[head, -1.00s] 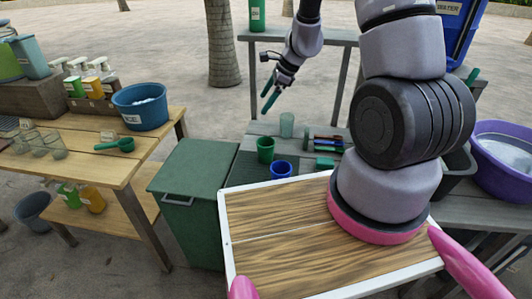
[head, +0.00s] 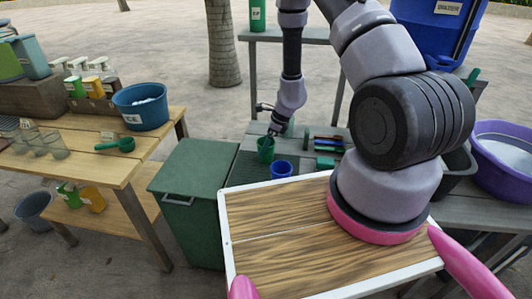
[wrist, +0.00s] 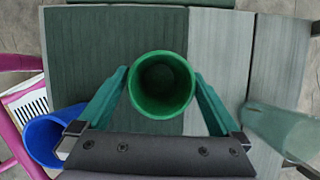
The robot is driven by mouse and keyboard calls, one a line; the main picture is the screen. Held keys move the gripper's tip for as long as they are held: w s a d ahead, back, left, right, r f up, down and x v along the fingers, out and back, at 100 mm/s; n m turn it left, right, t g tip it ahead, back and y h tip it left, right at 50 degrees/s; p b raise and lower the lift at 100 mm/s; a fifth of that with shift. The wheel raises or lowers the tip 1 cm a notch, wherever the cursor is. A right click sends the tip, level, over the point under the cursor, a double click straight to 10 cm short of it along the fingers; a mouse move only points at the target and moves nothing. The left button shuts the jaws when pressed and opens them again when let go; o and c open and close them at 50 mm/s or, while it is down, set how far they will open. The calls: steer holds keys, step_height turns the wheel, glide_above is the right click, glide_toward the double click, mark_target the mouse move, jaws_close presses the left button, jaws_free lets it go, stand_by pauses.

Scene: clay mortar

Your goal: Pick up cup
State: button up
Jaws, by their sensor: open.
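A green cup (head: 265,150) stands upright on the grey table behind my wooden-topped base. In the wrist view I look down into the green cup (wrist: 162,90). My gripper (wrist: 161,78) is open, with one green finger on each side of the cup. The fingers are close to its wall; I cannot tell whether they touch it. In the head view my gripper (head: 268,141) points down at the cup and partly covers it. A blue cup (head: 281,169) stands close by; it also shows left in the wrist view (wrist: 40,140).
A clear greenish glass (wrist: 283,130) stands right of my gripper in the wrist view. Several coloured sticks (head: 325,143) lie to the cup's right in the head view. A green bin (head: 190,200) stands to the left. A purple tub (head: 505,150) is far right.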

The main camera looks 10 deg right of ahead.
steer(key=x, duration=0.3)
steer(key=shift+f, duration=0.25)
steer(key=shift+w, duration=0.1)
steer(key=c, duration=1.1)
